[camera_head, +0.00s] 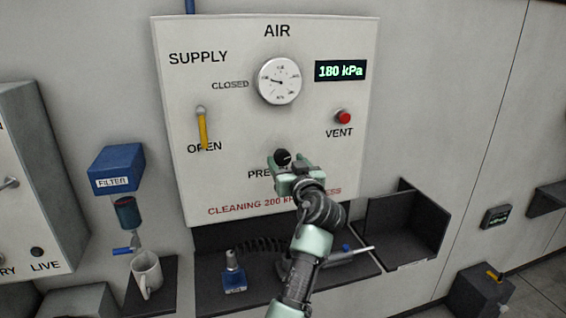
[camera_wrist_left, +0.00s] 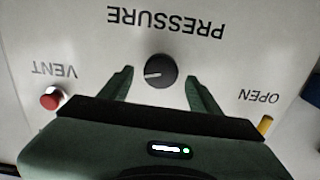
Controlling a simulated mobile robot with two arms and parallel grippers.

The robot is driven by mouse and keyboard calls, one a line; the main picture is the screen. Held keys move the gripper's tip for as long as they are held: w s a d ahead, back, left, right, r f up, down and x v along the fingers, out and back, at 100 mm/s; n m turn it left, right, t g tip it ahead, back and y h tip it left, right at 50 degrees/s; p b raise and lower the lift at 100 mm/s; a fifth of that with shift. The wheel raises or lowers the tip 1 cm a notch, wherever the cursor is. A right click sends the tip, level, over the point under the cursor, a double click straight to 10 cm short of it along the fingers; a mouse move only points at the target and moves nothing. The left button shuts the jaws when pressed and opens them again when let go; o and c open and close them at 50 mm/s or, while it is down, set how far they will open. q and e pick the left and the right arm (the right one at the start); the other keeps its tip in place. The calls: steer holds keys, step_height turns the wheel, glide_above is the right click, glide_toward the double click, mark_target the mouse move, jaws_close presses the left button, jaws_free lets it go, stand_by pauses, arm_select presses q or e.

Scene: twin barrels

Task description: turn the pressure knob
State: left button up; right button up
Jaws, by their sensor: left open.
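The black round pressure knob (camera_head: 282,157) is on the white air panel (camera_head: 355,110), low in the middle. In the left wrist view the knob (camera_wrist_left: 160,71) shows whole, with a white pointer line on its face. My left gripper (camera_head: 289,164) is at the knob, its green fingers open. In the wrist view one finger is on each side of the knob, with a gap to both. How near the fingertips are to the panel is hard to tell. The display (camera_head: 340,70) reads 180 kPa. My right gripper is not in view.
The panel also holds a round gauge (camera_head: 280,80), a yellow supply lever (camera_head: 202,128) by OPEN and a red vent button (camera_head: 343,116). Red lettering about cleaning at 200 is partly hidden by my arm. Below are a mug (camera_head: 147,276) and dark shelves (camera_head: 405,225).

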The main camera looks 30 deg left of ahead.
arm_select(q)
steer(key=b+v, duration=0.1)
steer(key=v, duration=0.3)
stand_by(0.4)
